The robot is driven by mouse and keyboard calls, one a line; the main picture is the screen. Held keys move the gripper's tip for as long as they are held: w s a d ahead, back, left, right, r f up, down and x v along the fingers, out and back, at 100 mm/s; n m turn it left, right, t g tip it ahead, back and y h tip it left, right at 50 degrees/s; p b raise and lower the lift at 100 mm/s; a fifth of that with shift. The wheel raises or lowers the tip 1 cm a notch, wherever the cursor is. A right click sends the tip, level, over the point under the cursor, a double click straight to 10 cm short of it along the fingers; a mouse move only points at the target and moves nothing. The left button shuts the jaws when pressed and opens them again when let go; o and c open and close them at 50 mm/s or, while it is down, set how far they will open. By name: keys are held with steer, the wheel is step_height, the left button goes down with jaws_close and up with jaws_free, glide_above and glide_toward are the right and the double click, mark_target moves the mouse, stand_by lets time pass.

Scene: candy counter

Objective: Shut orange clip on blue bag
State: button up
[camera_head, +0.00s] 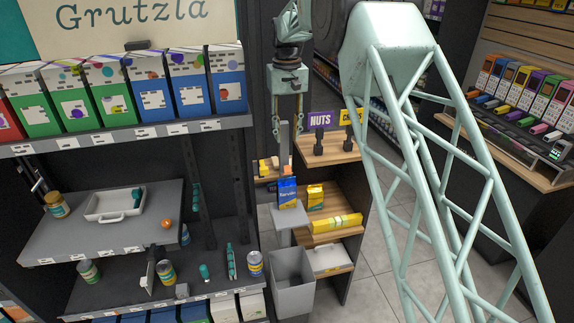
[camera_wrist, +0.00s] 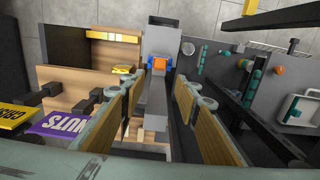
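The blue bag (camera_head: 288,193) stands upright on a small grey stand (camera_head: 290,217) in front of the wooden shelves. In the wrist view the blue bag (camera_wrist: 157,68) is small and lies beyond the gap between my fingers. An orange patch (camera_wrist: 157,62) shows at the bag there; I cannot tell if it is the clip or print. Small orange pieces (camera_head: 265,167) lie on the upper wooden shelf at left, too small to identify. My gripper (camera_head: 288,118) points down above the bag, apart from it. Its fingers are spread, with nothing seen held between them.
A yellow bag (camera_head: 316,196) and a long yellow pack (camera_head: 337,222) lie on the shelves at right. A grey bin (camera_head: 292,283) stands below. Dark shelves with cans and a white tray (camera_head: 114,205) are at left.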

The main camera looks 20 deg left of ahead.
mark_target(287, 170)
steer(key=shift+f, duration=0.1)
steer(key=shift+f+p, duration=0.85)
steer(key=shift+f, duration=6)
steer(key=shift+c, duration=0.4)
steer(key=c, duration=0.8)
